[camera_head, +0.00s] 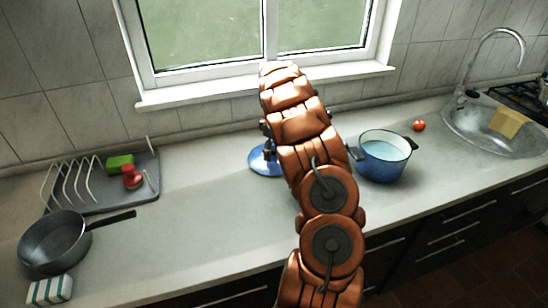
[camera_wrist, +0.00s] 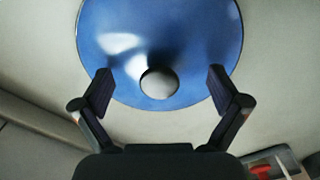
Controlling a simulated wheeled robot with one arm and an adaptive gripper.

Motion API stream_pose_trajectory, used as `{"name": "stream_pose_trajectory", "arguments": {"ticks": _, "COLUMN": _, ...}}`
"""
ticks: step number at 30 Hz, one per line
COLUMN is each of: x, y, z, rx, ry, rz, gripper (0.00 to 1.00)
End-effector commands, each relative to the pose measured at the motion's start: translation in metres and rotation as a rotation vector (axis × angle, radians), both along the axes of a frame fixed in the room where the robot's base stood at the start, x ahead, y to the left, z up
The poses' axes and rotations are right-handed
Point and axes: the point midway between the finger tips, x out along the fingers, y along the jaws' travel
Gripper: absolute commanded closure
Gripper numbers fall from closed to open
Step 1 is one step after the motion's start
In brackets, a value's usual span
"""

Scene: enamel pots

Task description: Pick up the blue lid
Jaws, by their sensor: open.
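The blue lid (camera_head: 263,160) lies on the counter beside my arm, which hides part of it in the head view. It also shows in the wrist view (camera_wrist: 160,30), large and cut off by the top edge, with a pale round knob (camera_wrist: 159,83) near its middle. My gripper (camera_wrist: 160,80) is open above the lid, its two fingers apart on either side of the knob. I cannot tell the exact height above it. The blue pot (camera_head: 385,158) stands on the counter to the right of my arm, open on top.
A grey dish rack (camera_head: 150,190) with a green block and a red object is at left. A dark frying pan (camera_head: 55,245) and a striped sponge (camera_head: 50,290) stand at front left. A tomato (camera_head: 419,126) and the sink (camera_head: 480,130) are at right. The counter between rack and lid is clear.

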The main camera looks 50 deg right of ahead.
Motion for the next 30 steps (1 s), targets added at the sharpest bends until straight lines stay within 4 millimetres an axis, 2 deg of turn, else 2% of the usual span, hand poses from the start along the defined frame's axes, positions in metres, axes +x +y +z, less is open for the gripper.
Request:
{"name": "stream_pose_trajectory", "arguments": {"ticks": 2, "x": 0.0001, "y": 0.0, "z": 0.0001, "rx": 0.0, "ry": 0.0, "rz": 0.0, "gripper": 0.15}}
{"name": "stream_pose_trajectory", "arguments": {"ticks": 24, "x": -0.0006, "y": 0.0008, "z": -0.002, "rx": 0.002, "ry": 0.003, "rz": 0.0, "gripper": 0.92}}
{"name": "stream_pose_trajectory", "arguments": {"ticks": 30, "x": -0.0012, "y": 0.0011, "z": -0.0037, "rx": 0.005, "ry": 0.005, "rz": 0.0, "gripper": 0.96}}
